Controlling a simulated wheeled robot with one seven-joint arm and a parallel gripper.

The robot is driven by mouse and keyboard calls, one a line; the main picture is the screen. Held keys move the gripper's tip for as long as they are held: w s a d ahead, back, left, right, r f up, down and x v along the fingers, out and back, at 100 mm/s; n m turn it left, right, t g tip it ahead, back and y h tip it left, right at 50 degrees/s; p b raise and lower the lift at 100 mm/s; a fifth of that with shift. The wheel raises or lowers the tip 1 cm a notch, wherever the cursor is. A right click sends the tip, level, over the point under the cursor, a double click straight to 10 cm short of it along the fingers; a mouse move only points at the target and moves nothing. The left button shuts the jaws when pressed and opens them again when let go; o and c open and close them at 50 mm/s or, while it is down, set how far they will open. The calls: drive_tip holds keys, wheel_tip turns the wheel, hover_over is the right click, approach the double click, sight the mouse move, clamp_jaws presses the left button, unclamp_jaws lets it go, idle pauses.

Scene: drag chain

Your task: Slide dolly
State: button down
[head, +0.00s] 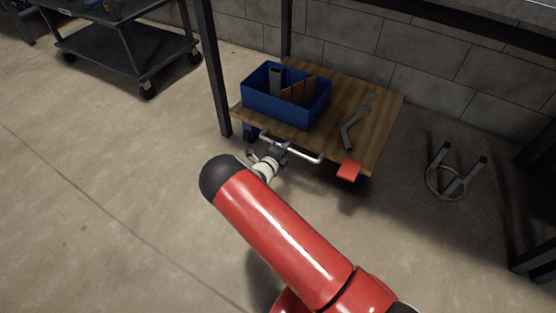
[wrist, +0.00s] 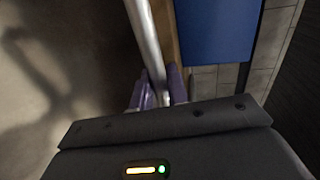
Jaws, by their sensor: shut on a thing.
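The dolly (head: 335,135) is a low flat wooden platform on the concrete floor, partly under a dark bench frame. A white bar handle (head: 307,157) runs along its near edge. My gripper (head: 283,150) is at the left part of this handle in the head view. In the wrist view my gripper (wrist: 160,90) has its purple-tipped fingers shut on the pale handle bar (wrist: 146,40). The dolly's wooden edge (wrist: 172,45) shows just beside the bar.
A blue bin (head: 300,112) with parts in it and a grey tool (head: 352,127) lie on the dolly. A dark post (head: 213,75) stands close to its left side. A ring-based metal stand (head: 447,185) is to the right. Open floor lies at left, with a black cart (head: 125,42) behind.

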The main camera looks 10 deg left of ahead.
sight(292, 139)
drive_tip(key=x, duration=0.3)
drive_tip(key=r+b+x, duration=0.1)
drive_tip(key=x, duration=0.1)
drive_tip(key=shift+w, duration=0.1)
drive_tip(key=shift+r, duration=0.1)
drive_tip(key=c, duration=1.4)
unclamp_jaws()
drive_tip(key=shift+w+d, duration=0.1)
drive_tip(key=shift+c, duration=0.2)
drive_tip(key=p+v, duration=0.1)
drive_tip(key=v, duration=0.6)
drive_tip(key=shift+s, duration=0.4)
